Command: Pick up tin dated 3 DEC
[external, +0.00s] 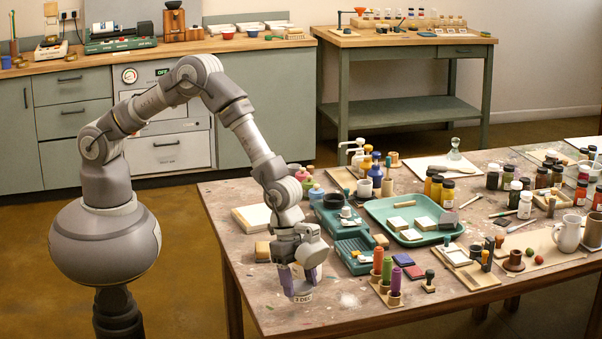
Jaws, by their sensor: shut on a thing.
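The tin dated 3 DEC (302,298) is at the near left part of the pigment table (243,254), close to the table's front edge. Its pale label with dark lettering faces the camera. My gripper (301,281) points down from above and is shut on the tin, with a finger on either side of it. The fingers cover the tin's upper part. I cannot tell whether the tin touches the table top or is slightly above it.
A rack with coloured sticks (387,278) stands just right of my gripper. A green tray (378,208) holds pale blocks farther back. The front left table surface is mostly clear.

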